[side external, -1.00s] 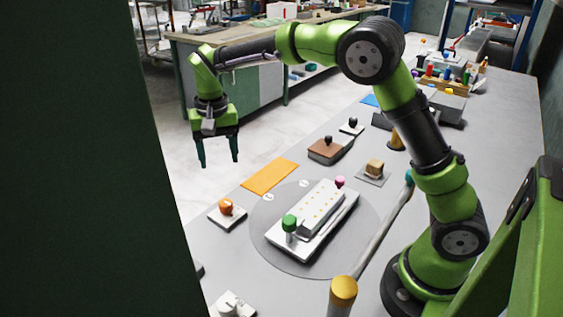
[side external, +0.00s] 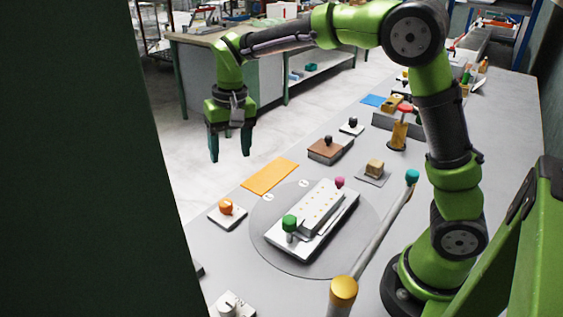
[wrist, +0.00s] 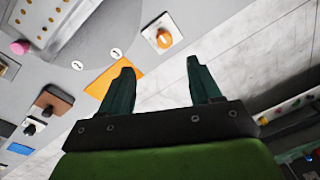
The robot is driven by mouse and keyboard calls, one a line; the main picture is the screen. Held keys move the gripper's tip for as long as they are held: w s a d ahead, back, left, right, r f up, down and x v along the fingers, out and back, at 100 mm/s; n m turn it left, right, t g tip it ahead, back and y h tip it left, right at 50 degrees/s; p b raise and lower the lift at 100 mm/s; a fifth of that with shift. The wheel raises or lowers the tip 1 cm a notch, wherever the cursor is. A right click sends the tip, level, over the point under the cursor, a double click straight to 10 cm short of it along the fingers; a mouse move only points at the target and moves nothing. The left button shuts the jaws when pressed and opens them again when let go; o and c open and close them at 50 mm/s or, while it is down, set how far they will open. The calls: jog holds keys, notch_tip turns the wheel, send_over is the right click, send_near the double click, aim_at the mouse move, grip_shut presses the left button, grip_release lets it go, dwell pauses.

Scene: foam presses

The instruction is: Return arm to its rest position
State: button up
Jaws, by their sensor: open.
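My gripper (side external: 230,158) hangs fingers down in the side external view, above and beyond the far left edge of the grey table (side external: 215,265). It is open and empty, with its two dark green fingers apart. In the wrist view, the gripper (wrist: 158,78) shows both fingers apart with nothing between them. My arm is raised and stretched over the table.
The white press plate (side external: 318,215) with a green knob (side external: 290,223) stands on a grey disc. Near it are an orange sheet (side external: 270,176), an orange knob (side external: 226,206), a brown block (side external: 325,150) and a gold-topped post (side external: 343,290). Open floor lies left of the table.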

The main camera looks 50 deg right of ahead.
jog(key=s+d+r+t, duration=0.1)
jog(key=s+r+t, duration=0.1)
jog(key=s, duration=0.8)
jog(key=s+d+r+n+t+y, duration=0.1)
jog(key=s+d+r+t, duration=0.1)
jog(key=s, duration=0.9)
jog(key=shift+d+r+t, duration=0.25)
jog(key=shift+r+t, duration=0.2)
jog(key=shift+t, duration=0.75)
